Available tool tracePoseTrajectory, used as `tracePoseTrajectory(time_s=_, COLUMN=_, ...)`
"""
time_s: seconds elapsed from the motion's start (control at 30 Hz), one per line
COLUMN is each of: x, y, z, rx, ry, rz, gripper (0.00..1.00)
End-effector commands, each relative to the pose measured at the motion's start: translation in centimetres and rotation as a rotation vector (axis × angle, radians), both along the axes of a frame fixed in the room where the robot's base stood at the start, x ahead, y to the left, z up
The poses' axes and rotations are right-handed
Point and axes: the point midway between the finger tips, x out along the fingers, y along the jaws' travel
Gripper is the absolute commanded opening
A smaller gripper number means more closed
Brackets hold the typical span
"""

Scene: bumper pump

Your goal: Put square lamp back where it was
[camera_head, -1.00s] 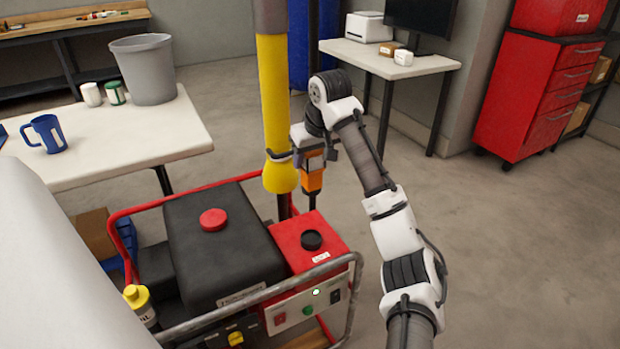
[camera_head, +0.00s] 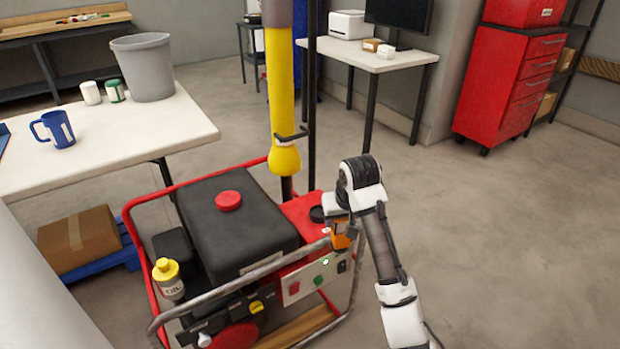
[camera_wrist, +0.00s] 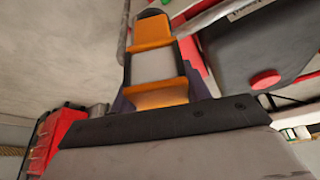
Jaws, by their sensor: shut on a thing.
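The square lamp (camera_wrist: 154,66) is orange with a pale grey panel and a dark end, and it fills the middle of the wrist view. My gripper (camera_wrist: 158,92) is shut on it, with dark fingers at either side. In the head view the orange lamp (camera_head: 341,241) hangs below my gripper (camera_head: 340,226), over or in front of the generator's right front corner. My wrist hides part of the lamp there. I cannot tell whether it touches the generator's frame.
A white table (camera_head: 150,125) with a blue mug (camera_head: 54,130) is left. Floor at right is clear.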

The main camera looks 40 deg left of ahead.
Motion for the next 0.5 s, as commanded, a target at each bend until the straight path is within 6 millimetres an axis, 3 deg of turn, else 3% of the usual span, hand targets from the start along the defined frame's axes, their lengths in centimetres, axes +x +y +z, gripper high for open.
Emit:
tracePoseTrajectory(time_s=0.1, x=-0.1, y=-4.4, z=-4.3, rx=0.003, ry=0.008, rz=-0.120, gripper=0.00)
tracePoseTrajectory(time_s=0.5, x=-2.1, y=-18.6, z=-16.8, rx=0.001, ry=0.008, rz=-0.547, gripper=0.00)
